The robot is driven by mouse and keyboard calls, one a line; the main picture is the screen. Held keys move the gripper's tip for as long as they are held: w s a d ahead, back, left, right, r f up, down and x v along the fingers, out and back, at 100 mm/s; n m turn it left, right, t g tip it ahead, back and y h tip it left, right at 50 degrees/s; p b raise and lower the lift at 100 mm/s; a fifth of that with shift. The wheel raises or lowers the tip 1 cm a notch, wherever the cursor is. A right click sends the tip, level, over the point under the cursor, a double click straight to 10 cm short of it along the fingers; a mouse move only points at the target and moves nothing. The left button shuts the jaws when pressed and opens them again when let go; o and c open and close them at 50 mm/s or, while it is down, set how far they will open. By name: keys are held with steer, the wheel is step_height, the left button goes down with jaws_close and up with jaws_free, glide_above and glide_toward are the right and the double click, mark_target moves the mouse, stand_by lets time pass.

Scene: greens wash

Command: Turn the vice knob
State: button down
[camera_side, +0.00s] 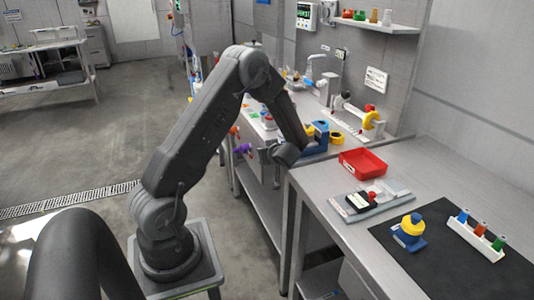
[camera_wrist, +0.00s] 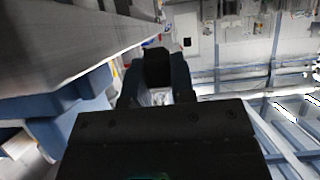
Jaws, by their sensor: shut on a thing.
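In the side view my gripper (camera_side: 288,153) is at the front edge of the far bench, against the left side of a blue vice-like body (camera_side: 317,143). In the wrist view a large blue body (camera_wrist: 68,98), seemingly the vice, fills the left. There my gripper's two fingers (camera_wrist: 156,84) stand on either side of a black block-like piece (camera_wrist: 157,66), seemingly the vice knob, and are shut on it. In the side view the knob is hidden by my gripper, and its turn angle cannot be told.
A red tray (camera_side: 362,161) sits right of the vice on the near bench. Purple and orange knobs (camera_side: 243,148) stick out along the far bench's front.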

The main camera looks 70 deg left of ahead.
steer(key=shift+d+f+y, duration=0.1)
steer(key=shift+d+y, duration=0.05)
steer(key=shift+y, duration=1.15)
steer(key=c, duration=1)
jaws_free()
steer(key=shift+o, duration=0.2)
steer(key=v, duration=1.3)
steer(key=shift+d, duration=0.4)
steer(key=shift+f, duration=0.1)
